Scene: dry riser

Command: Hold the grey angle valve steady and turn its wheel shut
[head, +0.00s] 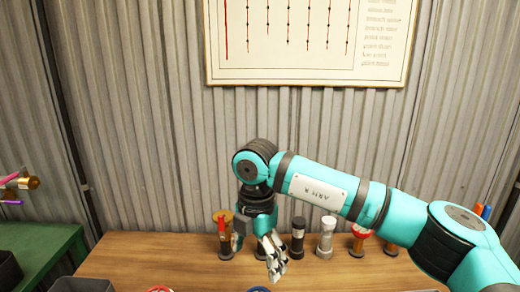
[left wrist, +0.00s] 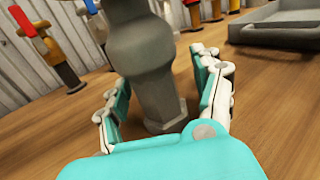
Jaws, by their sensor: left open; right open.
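In the left wrist view, the grey angle valve (left wrist: 143,55) stands on the wooden bench, with its thick round body above a narrower lower stem. Its top and wheel are cut off by the frame edge. My left gripper (left wrist: 160,72) is open, with one finger on each side of the valve's lower part; I cannot tell whether either touches it. My left gripper does not show in the head view. My right gripper (head: 273,258) is open and empty, pointing down over the bench in front of the back row of valves.
Several valves stand along the back of the bench (head: 180,262), including a black one (head: 298,235) and a pale one (head: 325,238). Red (head: 160,289) and blue (head: 258,289) wheels show at the bottom edge. A grey tray (left wrist: 282,35) lies right of the valve.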

